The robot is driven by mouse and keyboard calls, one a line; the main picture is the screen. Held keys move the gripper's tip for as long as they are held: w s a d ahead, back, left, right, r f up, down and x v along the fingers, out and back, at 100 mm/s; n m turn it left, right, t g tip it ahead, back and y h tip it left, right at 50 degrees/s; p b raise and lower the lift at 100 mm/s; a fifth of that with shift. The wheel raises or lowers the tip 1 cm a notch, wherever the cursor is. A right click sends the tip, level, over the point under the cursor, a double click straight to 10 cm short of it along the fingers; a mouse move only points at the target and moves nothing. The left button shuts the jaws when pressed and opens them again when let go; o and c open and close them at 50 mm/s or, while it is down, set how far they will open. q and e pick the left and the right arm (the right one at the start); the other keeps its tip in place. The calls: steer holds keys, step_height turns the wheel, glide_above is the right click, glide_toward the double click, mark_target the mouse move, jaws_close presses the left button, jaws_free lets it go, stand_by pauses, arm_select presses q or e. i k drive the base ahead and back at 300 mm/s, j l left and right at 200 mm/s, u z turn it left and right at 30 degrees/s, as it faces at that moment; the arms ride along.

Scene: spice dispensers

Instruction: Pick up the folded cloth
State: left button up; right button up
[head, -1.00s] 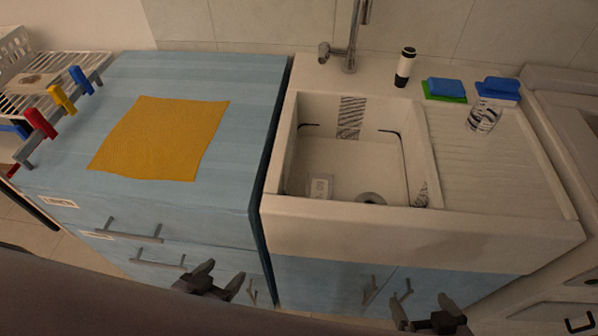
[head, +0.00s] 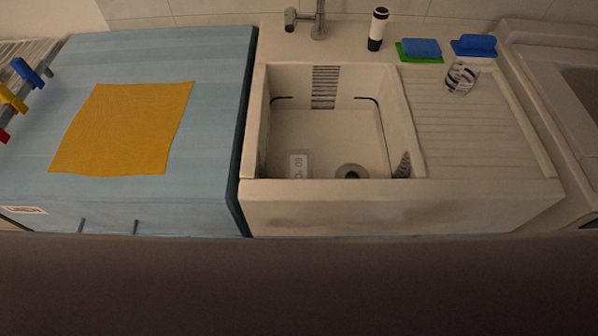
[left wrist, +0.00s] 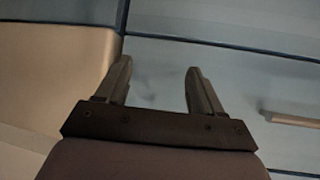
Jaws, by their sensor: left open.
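A yellow cloth (head: 124,128) lies flat and spread out on the blue countertop (head: 215,70), left of the sink. No folds can be made out in it. My left gripper (left wrist: 158,78) shows in the left wrist view, open and empty. It faces pale blue drawer fronts (left wrist: 225,75) below counter level, away from the cloth. In the head view neither gripper shows, as a dark part of my own body fills the bottom of the picture.
A white sink (head: 330,140) with a tap (head: 318,20) is at the centre. Right of it a patterned glass (head: 461,78) stands on the drainer.

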mark_target(298, 162)
steer(key=k, duration=0.3)
steer(key=k+l+z, duration=0.45)
steer(key=k+l, duration=0.25)
